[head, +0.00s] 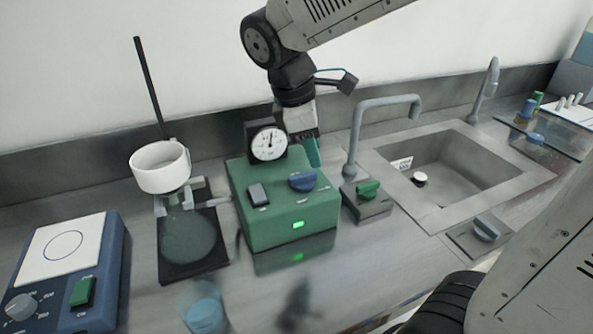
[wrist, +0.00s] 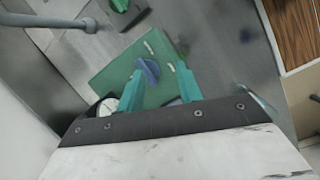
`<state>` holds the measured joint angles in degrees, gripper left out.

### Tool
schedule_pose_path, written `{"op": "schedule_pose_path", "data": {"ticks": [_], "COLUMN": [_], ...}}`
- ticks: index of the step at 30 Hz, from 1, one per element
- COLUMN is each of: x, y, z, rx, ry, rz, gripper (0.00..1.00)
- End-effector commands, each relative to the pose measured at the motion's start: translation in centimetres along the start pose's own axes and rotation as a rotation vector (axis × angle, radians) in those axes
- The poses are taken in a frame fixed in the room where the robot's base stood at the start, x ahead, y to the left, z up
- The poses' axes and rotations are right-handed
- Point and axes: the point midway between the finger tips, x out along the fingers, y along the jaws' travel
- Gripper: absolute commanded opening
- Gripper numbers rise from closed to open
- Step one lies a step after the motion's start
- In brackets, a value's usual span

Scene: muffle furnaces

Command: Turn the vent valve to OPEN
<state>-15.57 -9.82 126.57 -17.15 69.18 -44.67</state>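The green box (head: 285,219) stands on the counter with a round white-faced gauge (head: 269,143) at its back. A blue knob (head: 302,181) sits on its top, likely the vent valve; pale labels beside it are too small to read. In the wrist view the knob (wrist: 148,70) has its ridge slanted, close to the left finger. My gripper (head: 311,150) is above the back right of the box, pointing down. Its teal fingers (wrist: 160,73) are spread apart with nothing held between them. I cannot tell its exact height above the knob.
A dark rocker switch (head: 258,195) and a lit green lamp (head: 298,225) are on the box. A flask with a white funnel (head: 161,167) stands left. A grey tap (head: 352,140) with a green knob (head: 368,189) and a sink (head: 460,175) are right.

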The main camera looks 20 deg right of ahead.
Motion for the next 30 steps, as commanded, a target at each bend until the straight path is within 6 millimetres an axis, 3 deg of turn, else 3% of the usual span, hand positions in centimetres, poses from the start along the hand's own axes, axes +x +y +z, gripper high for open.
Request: {"op": "schedule_pose_path", "data": {"ticks": [3, 9, 14, 24, 30], "x": [0.7, 1.3, 2.8, 7.9, 9.1], "y": [1.9, 3.4, 3.6, 3.8, 3.9], "z": [-3.1, -5.7, -5.9, -5.3, -5.2], "rx": [-0.203, -0.378, -0.401, -0.397, -0.397], "ry": [-0.051, -0.093, -0.101, -0.100, -0.098], "rz": [0.013, 0.026, 0.025, 0.025, 0.027], "gripper": [0.35, 0.35, 0.35, 0.35, 0.35]}}
